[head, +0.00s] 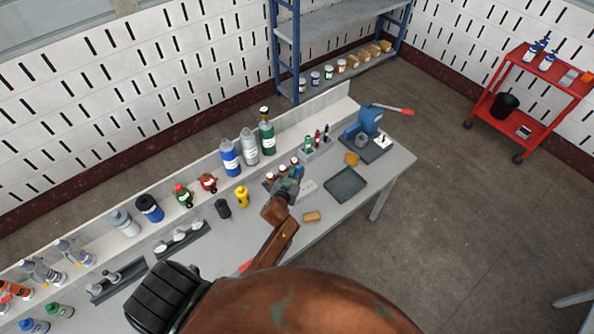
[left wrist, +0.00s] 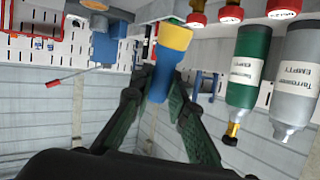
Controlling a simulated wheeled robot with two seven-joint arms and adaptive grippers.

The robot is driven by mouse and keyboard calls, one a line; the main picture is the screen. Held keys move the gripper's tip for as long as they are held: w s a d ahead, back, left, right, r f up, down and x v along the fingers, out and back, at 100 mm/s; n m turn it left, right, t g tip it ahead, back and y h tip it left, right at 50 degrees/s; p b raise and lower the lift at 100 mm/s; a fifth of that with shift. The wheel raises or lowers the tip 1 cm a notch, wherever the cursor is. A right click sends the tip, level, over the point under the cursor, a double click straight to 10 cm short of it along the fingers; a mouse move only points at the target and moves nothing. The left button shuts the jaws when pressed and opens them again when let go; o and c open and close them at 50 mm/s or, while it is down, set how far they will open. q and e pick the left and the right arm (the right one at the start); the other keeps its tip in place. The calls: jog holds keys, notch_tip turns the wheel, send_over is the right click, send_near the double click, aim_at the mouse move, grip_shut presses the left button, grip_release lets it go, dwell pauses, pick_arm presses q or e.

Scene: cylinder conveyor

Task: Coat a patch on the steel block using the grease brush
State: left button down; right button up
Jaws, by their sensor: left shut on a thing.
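My left gripper (left wrist: 160,108) is shut on the grease brush (left wrist: 163,72), which has a blue handle and a yellow end. The handle sits between the two dark fingers, and the yellow end points out past them. In the head view my left gripper (head: 288,187) is above the bench, beside several small red-capped bottles (head: 283,168). The brush is hard to make out there. I cannot tell for sure which thing is the steel block; a flat dark-grey square piece (head: 345,184) lies to the right of the gripper. My right gripper is not in view.
On the bench (head: 335,218) are a tan block (head: 312,217), a yellow bottle (head: 242,196), an orange-yellow lump (head: 352,159) and a blue press (head: 368,122) with a red-tipped lever. Tall bottles (head: 229,157) line the back ledge.

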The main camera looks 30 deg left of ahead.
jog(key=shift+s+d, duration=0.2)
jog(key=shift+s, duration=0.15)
